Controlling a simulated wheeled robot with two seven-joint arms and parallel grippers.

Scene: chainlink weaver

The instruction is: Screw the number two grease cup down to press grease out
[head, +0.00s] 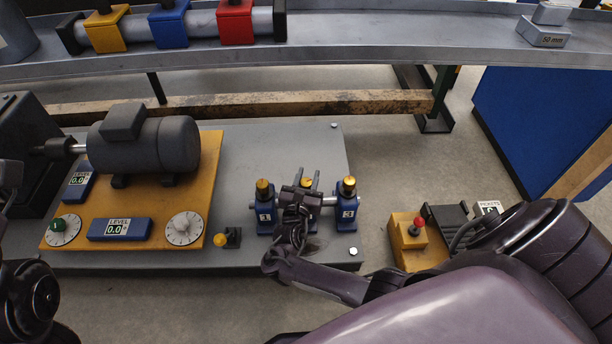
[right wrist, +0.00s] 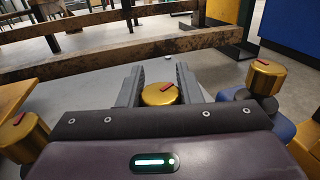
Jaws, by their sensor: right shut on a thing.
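The number two grease cup (head: 307,182) is the middle of three brass cups on the blue bearing blocks, with a red mark on top. In the right wrist view the same cup (right wrist: 160,95) stands between the two grey fingers. My right gripper (head: 308,178) comes down over it and is shut on it; the gripper body hides the middle block and its label. Cup one (head: 264,188) and cup three (head: 347,186) stand on blocks labelled 1 and 3. My left arm shows only in part at the left edge; its fingers are not visible.
A small yellow-knobbed switch (head: 228,238) lies left of the blocks. A yellow box (head: 410,240) with a red knob stands right. A grey shelf (head: 390,45) crosses behind.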

